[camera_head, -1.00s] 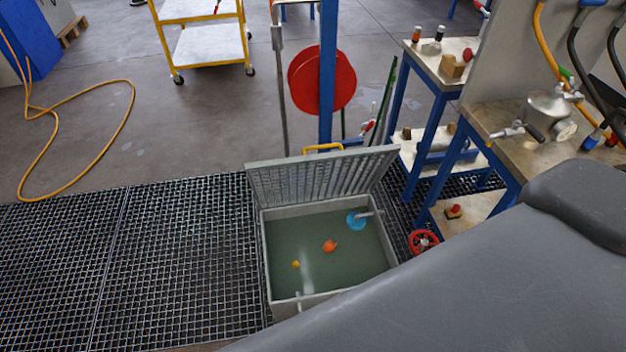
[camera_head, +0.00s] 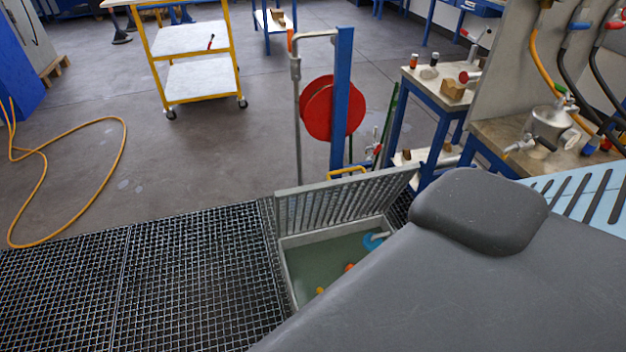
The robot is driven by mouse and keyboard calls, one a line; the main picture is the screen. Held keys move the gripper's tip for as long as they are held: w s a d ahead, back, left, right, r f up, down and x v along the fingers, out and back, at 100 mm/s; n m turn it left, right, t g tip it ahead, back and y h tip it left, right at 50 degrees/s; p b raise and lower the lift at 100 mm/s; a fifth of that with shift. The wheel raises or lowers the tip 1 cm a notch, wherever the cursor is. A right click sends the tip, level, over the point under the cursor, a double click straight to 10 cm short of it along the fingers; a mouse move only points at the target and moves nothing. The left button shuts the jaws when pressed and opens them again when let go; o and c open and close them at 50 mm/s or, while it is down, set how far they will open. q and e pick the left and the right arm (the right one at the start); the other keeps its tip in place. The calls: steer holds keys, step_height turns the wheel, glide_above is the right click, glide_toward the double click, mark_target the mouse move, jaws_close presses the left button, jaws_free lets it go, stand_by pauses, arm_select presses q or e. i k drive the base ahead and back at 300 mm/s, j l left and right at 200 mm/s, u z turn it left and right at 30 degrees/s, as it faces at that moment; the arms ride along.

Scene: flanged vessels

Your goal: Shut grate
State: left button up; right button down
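The grate (camera_head: 340,202) is a grey slatted lid with a yellow handle (camera_head: 346,174) on its top edge. It stands raised, roughly upright, at the far side of an open pit (camera_head: 288,268) in the floor. The pit holds greenish water with a blue item (camera_head: 373,241) and small orange items (camera_head: 349,267). A large dark grey part of my own body covers the pit's near and right side. Neither of my grippers is in view.
Dark mesh flooring (camera_head: 140,285) lies left of the pit. A blue post with a red reel (camera_head: 331,108) stands behind the grate. Blue-legged benches (camera_head: 440,85) stand on the right. A yellow trolley (camera_head: 195,82) and an orange hose (camera_head: 120,165) are on open floor.

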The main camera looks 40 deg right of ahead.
mark_target(376, 203)
steer(key=i+j+u, duration=0.4)
steer(key=i+j, duration=0.3)
steer(key=i+z, duration=0.4)
steer(key=i+j+z, duration=0.3)
steer(key=i+z, duration=0.15)
steer(key=i, duration=0.15)
steer(key=i+z, duration=0.25)
steer(key=z, duration=0.15)
steer(key=i+z, duration=0.55)
steer(key=z, duration=0.2)
steer(key=i+z, duration=0.15)
steer(key=z, duration=0.25)
steer(key=i+z, duration=0.2)
steer(key=z, duration=0.25)
steer(key=i+z, duration=0.15)
steer(key=z, duration=0.25)
steer(key=i+j+z, duration=0.1)
steer(key=z, duration=0.35)
steer(key=i, duration=0.05)
